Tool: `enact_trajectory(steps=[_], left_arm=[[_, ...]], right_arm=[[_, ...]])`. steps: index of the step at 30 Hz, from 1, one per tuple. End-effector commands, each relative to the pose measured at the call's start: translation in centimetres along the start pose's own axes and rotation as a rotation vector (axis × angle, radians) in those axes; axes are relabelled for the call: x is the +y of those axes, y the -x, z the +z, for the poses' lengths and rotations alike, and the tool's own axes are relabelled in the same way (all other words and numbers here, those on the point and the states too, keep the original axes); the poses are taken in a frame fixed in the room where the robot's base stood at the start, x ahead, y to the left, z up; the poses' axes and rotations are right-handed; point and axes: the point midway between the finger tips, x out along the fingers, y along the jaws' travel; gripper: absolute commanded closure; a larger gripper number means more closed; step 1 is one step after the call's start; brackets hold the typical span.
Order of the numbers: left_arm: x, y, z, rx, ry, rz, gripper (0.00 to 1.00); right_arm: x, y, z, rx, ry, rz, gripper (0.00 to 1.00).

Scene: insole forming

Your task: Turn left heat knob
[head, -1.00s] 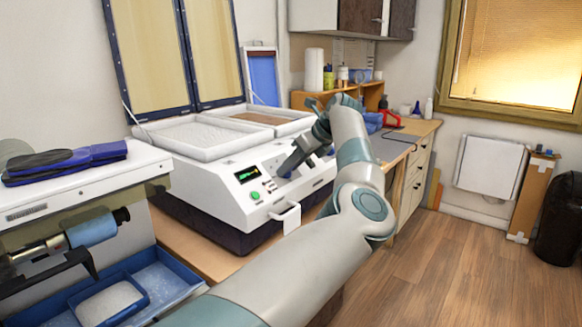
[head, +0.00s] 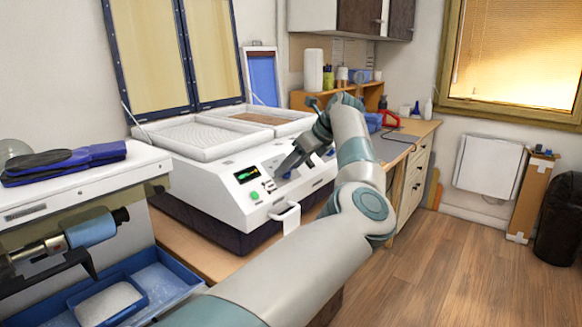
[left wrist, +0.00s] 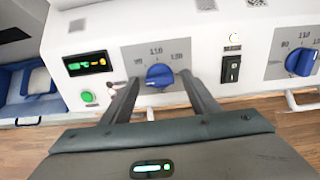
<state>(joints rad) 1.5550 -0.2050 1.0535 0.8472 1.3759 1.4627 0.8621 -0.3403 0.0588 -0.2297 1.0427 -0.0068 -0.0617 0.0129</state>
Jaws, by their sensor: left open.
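The left heat knob (left wrist: 159,76) is a blue dial on a grey scale plate on the white machine's front panel, seen in the left wrist view. My left gripper (left wrist: 160,84) is open, with one finger on each side of this knob in the picture. I cannot tell whether the fingers touch it. In the head view my left gripper (head: 287,168) is at the front panel of the heating machine (head: 215,190) and largely covers the knob. My right gripper is in neither view.
A second blue knob (left wrist: 301,62) sits to the right, past a black rocker switch (left wrist: 231,68). A green display (left wrist: 88,63) and a green button (left wrist: 88,97) are on the left. A white handle (head: 291,217) sticks out from the machine's front.

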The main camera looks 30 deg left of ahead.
Motion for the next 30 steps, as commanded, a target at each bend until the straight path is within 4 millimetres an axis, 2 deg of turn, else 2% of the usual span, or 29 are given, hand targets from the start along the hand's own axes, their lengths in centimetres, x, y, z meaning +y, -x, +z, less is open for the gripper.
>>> enact_trajectory(steps=[5, 10, 14, 17, 24, 30], left_arm=[[-0.1, 1.7, 0.0, -0.001, 0.0, -0.003, 0.45], [-0.1, 4.5, -0.1, -0.001, -0.001, -0.004, 0.45], [-0.1, 7.1, -0.1, -0.001, -0.001, -0.004, 0.45], [-0.1, 9.2, 0.0, -0.002, 0.0, -0.004, 0.45], [-0.1, 13.9, 0.0, -0.001, -0.001, -0.004, 0.45], [-0.1, 16.3, 0.0, -0.001, -0.001, -0.001, 0.45]], right_arm=[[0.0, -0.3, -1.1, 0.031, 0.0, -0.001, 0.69], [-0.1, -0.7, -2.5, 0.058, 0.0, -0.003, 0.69], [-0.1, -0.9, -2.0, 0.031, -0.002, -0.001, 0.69], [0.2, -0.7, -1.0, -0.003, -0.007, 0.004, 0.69], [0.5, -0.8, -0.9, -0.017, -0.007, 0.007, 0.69], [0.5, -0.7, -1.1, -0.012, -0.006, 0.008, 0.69]])
